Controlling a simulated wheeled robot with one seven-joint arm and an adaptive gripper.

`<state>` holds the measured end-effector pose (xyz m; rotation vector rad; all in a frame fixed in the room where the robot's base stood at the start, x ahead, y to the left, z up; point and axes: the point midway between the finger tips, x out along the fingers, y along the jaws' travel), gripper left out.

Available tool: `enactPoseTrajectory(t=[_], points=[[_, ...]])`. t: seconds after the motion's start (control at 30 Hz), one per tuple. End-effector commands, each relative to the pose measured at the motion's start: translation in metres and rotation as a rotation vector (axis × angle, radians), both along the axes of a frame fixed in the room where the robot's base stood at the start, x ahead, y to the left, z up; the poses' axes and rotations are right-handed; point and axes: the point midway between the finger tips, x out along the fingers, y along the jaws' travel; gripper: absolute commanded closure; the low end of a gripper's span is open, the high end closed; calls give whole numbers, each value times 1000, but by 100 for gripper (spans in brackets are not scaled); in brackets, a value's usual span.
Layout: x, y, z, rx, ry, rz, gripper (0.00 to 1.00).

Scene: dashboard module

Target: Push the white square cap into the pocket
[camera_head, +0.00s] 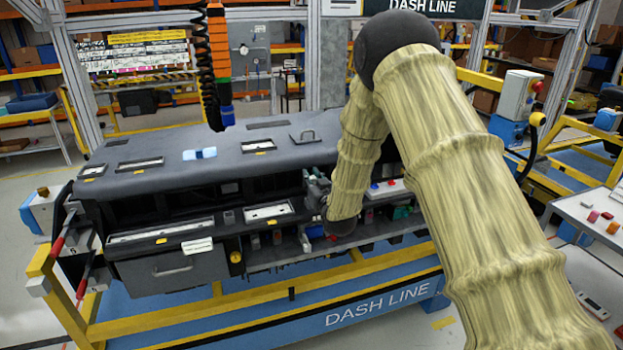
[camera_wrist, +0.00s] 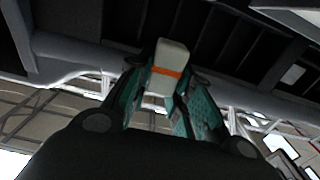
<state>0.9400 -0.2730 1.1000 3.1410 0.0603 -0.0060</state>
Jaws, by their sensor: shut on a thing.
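My gripper (camera_wrist: 163,90) has its two teal-padded fingers closed on a pale white, square-ended piece with an orange band, which I take to be the white square cap (camera_wrist: 172,55). The cap sticks out beyond the fingertips, in front of a dark, ribbed part of the module. In the head view my gripper (camera_head: 315,188) is a small dark shape at the front of the grey dashboard module (camera_head: 230,160), partly hidden by my wrist. The cap cannot be made out there. I cannot tell which recess is the pocket, nor whether the cap touches anything.
The module rests on a yellow frame (camera_head: 180,327) with a blue base. A lower ledge with small coloured parts runs along its front, close to my wrist. My sleeved arm covers the module's right end. A white table (camera_head: 590,225) with small parts stands at the right.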

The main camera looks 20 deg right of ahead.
Motion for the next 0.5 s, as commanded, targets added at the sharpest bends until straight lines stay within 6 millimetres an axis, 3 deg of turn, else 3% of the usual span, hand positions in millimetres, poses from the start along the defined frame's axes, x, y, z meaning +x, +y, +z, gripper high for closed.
enactPoseTrajectory(t=[0.2, 0.5], points=[[0, 0, -19, 0, 0, 0, 91], [0, 0, -27, 0, 0, 0, 91]])
